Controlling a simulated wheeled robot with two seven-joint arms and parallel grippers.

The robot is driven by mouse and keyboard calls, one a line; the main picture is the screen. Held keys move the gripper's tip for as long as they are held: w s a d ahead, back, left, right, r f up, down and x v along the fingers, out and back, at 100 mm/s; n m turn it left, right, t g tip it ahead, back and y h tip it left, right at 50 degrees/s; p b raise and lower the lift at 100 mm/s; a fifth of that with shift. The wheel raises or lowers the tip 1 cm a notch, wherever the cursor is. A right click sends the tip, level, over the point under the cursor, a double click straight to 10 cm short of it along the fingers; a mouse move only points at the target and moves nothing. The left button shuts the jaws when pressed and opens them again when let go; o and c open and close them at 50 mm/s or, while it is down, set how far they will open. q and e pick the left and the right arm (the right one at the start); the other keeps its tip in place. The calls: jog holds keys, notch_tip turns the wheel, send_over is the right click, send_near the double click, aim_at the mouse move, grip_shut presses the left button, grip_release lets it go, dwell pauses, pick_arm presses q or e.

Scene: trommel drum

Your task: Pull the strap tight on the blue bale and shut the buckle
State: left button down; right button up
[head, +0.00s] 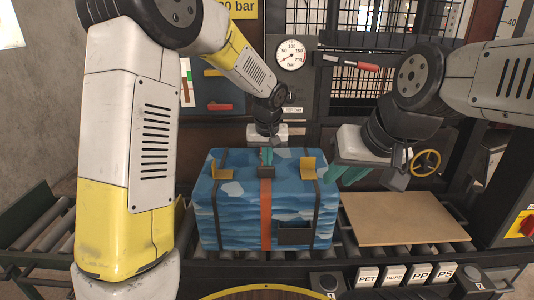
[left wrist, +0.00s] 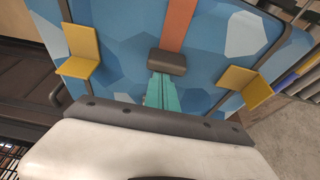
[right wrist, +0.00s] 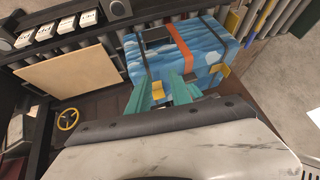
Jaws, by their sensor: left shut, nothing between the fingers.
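The blue bale (head: 225,215) stands on the roller conveyor, wrapped by two dark bands. An orange strap (head: 265,215) runs over its top and down its front. A dark block, which looks like the buckle (head: 266,171), sits on the strap on top; it also shows in the left wrist view (left wrist: 167,62). My left gripper (head: 266,155) is shut and empty, its teal fingertips right at the block; I cannot tell whether they touch. My right gripper (head: 345,175) is open and empty beside the bale's upper right corner. A dark rectangular panel (head: 295,233) is on the bale's front.
Yellow angle brackets stand on the bale's top, left (head: 222,170) and right (head: 308,167). A flat tan board (head: 400,218) lies on the rollers at the right. Labelled blocks (head: 393,274) line the front edge. A pressure gauge (head: 291,55) and a yellow handwheel (head: 426,163) are behind.

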aim_at(268, 180)
pick_arm(q)
jog(key=s, duration=0.4)
jog(key=shift+s, duration=0.2)
jog(key=shift+s+f, duration=0.1)
pick_arm(e)
jog(key=shift+c, duration=0.5)
